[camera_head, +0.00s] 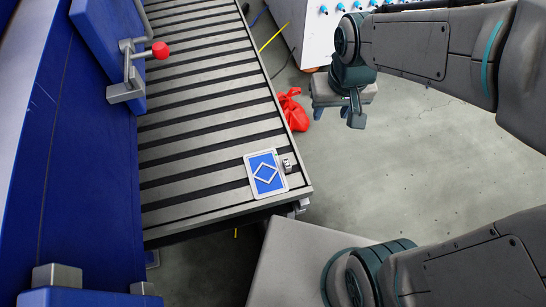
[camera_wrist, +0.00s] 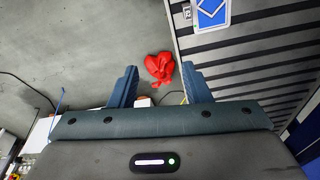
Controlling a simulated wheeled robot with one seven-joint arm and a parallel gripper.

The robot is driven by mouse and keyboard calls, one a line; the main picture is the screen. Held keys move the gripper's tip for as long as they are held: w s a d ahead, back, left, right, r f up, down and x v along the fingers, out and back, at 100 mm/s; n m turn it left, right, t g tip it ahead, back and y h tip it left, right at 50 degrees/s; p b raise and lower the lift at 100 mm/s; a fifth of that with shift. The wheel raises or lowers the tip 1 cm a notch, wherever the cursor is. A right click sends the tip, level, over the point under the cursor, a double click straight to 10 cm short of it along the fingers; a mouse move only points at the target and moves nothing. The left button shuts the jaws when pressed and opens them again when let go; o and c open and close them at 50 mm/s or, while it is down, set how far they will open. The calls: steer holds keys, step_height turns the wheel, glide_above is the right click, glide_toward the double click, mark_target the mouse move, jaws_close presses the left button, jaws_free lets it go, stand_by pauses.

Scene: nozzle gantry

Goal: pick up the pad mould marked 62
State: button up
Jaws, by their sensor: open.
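A pad mould, a flat blue plate with a pale rim and a white diamond outline (camera_head: 264,175), lies on the roller conveyor near its front right corner. A small grey marked tab (camera_head: 286,165) sits at its right edge; I cannot read the number surely. In the wrist view the mould (camera_wrist: 211,12) is cut off by the top edge, with the tab (camera_wrist: 187,13) beside it. My gripper (camera_head: 356,112) is open and empty, over the floor to the right of the conveyor, apart from the mould. Its two fingers (camera_wrist: 160,80) show spread in the wrist view.
The slatted conveyor (camera_head: 205,97) is otherwise bare. A blue machine with a red-knobbed lever (camera_head: 160,50) stands along its left side. A red crumpled item (camera_head: 292,110) lies by its right edge. Yellow and dark cables cross the floor near a white cabinet (camera_head: 305,35).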

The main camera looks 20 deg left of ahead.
steer(key=a+f+n+b, duration=0.1)
steer(key=a+f+b, duration=0.3)
steer(key=f, duration=0.3)
steer(key=a+f+n+b, duration=0.1)
steer(key=a+f+b, duration=0.35)
steer(key=f, duration=0.35)
steer(key=b, duration=0.2)
glide_above(287, 163)
steer(key=shift+g, duration=0.4)
steer(key=f, duration=0.8)
steer(key=shift+s+a+f, duration=0.1)
steer(key=shift+s+a, duration=0.05)
steer(key=shift+a, duration=0.15)
steer(key=shift+d+f+b, duration=0.2)
steer(key=shift+f+b, duration=0.4)
steer(key=shift+f, duration=0.8)
steer(key=shift+d+f+b, duration=0.2)
steer(key=shift+f+b, duration=0.4)
steer(key=shift+f, duration=0.75)
steer(key=shift+r, duration=0.1)
jaws_close()
